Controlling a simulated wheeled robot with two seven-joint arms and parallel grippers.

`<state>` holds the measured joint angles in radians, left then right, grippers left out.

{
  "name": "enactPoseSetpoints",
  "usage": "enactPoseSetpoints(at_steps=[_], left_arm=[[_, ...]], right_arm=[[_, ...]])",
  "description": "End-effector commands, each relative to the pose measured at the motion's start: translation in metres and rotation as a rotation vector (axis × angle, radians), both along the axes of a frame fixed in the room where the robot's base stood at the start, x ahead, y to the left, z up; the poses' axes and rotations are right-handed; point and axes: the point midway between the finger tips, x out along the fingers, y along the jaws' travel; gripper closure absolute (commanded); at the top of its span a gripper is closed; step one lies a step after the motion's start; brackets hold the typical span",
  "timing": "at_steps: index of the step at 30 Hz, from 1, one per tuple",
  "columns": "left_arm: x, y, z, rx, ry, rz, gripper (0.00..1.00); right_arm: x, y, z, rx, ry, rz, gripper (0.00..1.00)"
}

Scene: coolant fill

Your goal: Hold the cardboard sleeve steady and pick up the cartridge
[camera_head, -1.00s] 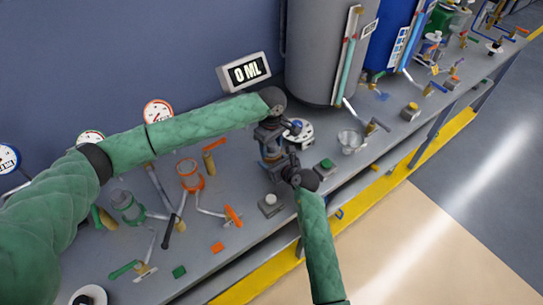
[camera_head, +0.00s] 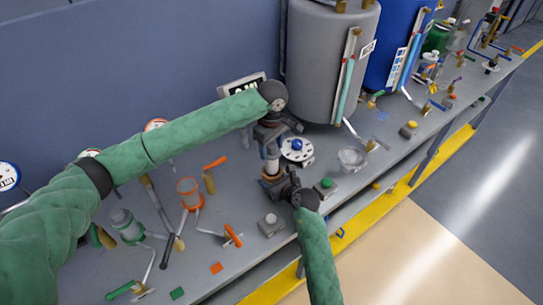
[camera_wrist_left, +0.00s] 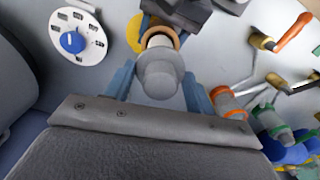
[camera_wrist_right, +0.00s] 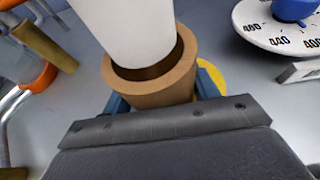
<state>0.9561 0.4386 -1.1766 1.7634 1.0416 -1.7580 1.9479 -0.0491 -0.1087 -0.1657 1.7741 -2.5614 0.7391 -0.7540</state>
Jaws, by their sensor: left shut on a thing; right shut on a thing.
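The cartridge (camera_head: 271,164), with a white body and a grey cap (camera_wrist_left: 160,74), stands upright in my left gripper (camera_head: 271,147), whose blue fingers are shut on its upper part. The cardboard sleeve (camera_wrist_right: 152,88) is a brown open tube. My right gripper (camera_wrist_right: 158,96) is shut on it from the side, low over the bench. In the right wrist view the white lower end of the cartridge (camera_wrist_right: 128,28) is at the sleeve's mouth, with dark interior showing around its near side. I cannot tell how deep it reaches. The sleeve's lower part is hidden.
A white dial with a blue knob (camera_head: 297,145) lies right of the grippers on the grey bench. A green button box (camera_head: 326,187) and a grey button box (camera_head: 270,224) stand near the front edge. The grey tank (camera_head: 325,70) stands behind. Orange-handled valves (camera_head: 232,235) are at left.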

Motion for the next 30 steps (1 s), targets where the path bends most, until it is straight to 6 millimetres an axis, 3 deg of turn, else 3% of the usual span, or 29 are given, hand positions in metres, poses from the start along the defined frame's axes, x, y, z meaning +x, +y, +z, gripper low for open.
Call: enactPoseSetpoints(at_steps=[4, 13, 14, 17, 30], left_arm=[[0.0, -0.0003, 0.0116, -0.001, 0.0, 0.0, 0.85], [-0.0001, -0.0001, 0.014, -0.001, 0.001, 0.0, 0.85], [-0.0001, -0.0001, 0.014, -0.001, 0.001, 0.0, 0.85], [-0.0001, -0.0001, 0.0139, 0.0, 0.0, 0.0, 0.85], [0.0, 0.0, 0.0139, 0.0, 0.0, 0.0, 0.85]], right_arm=[[-0.0001, -0.0001, -0.0003, 0.0, 0.0, 0.0, 0.63], [-0.0001, -0.0001, -0.0003, 0.0, 0.0, 0.0, 0.63], [-0.0001, -0.0001, -0.0003, 0.0, 0.0, 0.0, 0.37], [-0.0001, 0.0, -0.0002, 0.0, 0.0, 0.0, 0.17], [-0.0065, -0.0055, 0.0029, -0.001, -0.001, -0.001, 0.15]])
